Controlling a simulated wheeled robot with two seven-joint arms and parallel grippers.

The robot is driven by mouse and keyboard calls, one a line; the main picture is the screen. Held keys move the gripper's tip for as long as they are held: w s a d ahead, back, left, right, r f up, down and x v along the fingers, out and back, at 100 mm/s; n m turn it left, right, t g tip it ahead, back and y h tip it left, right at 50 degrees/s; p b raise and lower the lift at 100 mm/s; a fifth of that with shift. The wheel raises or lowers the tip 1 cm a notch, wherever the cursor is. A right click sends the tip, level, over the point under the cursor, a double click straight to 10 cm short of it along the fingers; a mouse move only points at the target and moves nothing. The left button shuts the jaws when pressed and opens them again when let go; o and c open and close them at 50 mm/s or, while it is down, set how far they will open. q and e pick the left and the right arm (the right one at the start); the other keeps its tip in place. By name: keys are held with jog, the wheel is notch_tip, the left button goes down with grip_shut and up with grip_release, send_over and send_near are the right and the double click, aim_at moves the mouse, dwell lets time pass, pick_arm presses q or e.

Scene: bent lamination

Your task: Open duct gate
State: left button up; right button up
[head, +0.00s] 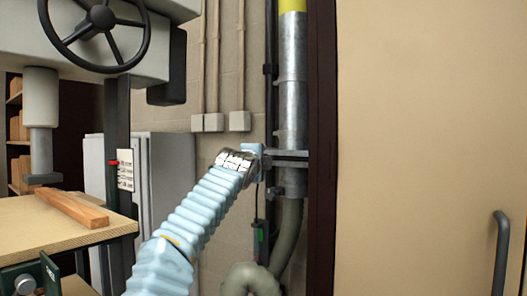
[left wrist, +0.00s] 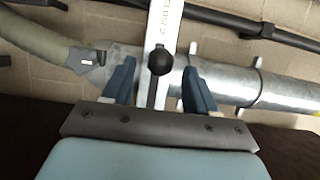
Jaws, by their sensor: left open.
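The galvanized metal duct (head: 292,95) runs up the wall beside the dark door frame. The duct gate (head: 288,154) is a flat bracket-like piece across it. My left gripper (head: 262,162) is at the gate's left side. In the left wrist view, the gate's pale plate (left wrist: 166,25) carries lettering and crosses the duct (left wrist: 285,92). The fingers are open, with visible space on both sides of the knob. My right gripper is not in view.
A ribbed flexible hose (head: 285,235) hangs below the duct. A beige door (head: 430,140) with a dark handle (head: 501,250) stands at right. A machine with a handwheel (head: 95,30) and a table (head: 40,225) bearing a wood strip (head: 72,207) are at left.

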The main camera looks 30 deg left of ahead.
pick_arm(q)
jog(key=p+x, duration=0.2)
jog(key=x, duration=0.2)
jog(key=shift+r, duration=0.1)
jog(key=shift+w+a, duration=0.15)
jog(key=shift+w, duration=0.05)
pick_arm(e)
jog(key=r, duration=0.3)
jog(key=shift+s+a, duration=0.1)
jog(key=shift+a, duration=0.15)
pick_arm(q)
grip_shut()
